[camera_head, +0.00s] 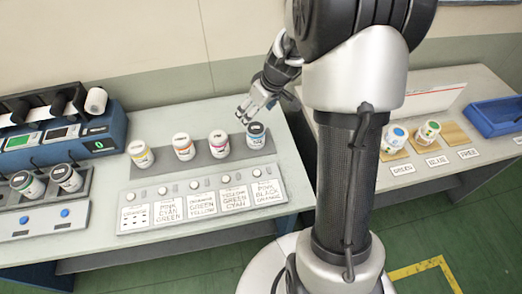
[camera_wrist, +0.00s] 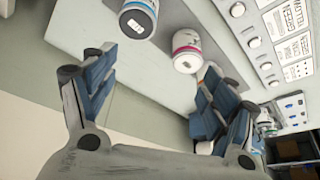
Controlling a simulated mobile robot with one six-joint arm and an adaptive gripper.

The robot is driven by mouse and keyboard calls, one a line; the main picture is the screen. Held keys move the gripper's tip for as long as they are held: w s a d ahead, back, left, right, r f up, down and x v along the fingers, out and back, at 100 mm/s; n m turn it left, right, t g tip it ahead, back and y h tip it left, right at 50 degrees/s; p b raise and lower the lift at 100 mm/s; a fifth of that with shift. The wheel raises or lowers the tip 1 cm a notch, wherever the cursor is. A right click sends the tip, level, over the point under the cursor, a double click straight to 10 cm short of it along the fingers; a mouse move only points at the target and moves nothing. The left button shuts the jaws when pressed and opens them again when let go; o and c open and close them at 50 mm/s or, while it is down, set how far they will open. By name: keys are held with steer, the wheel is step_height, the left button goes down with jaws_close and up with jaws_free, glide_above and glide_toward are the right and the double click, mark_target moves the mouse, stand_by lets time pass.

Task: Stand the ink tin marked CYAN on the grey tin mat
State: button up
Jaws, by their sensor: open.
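A white tin with a blue band (camera_head: 256,137) stands upright at the right end of a row on a dark grey mat strip (camera_head: 201,154). Its lid print is too small to read, so I cannot confirm CYAN. It also shows at the top of the wrist view (camera_wrist: 138,18). A pink-banded tin (camera_head: 219,145) stands left of it and also shows in the wrist view (camera_wrist: 187,50). My gripper (camera_head: 258,108) is open and empty, just behind and above the blue-banded tin. In the wrist view its fingers (camera_wrist: 155,92) are spread, apart from both tins.
Orange-banded (camera_head: 184,148) and yellow-banded (camera_head: 141,154) tins share the strip. A panel with knobs and cards (camera_head: 200,200) lies in front. Two tins (camera_head: 46,183) stand at left. Right table: two tins (camera_head: 411,135) on wooden pads, cards, a blue tray (camera_head: 495,118).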

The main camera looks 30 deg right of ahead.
steer(key=s+a+r+m, duration=0.1)
steer(key=s+a+r, duration=1)
steer(key=s+r, duration=0.25)
steer(key=s+a+r+m+h, duration=0.1)
steer(key=s+a+r+m, duration=0.1)
steer(key=s, duration=1.2)
steer(key=shift+s+a+r+h, duration=0.15)
steer(key=shift+s+a+h, duration=0.15)
steer(key=shift+s+a, duration=0.05)
steer(key=shift+c, duration=0.5)
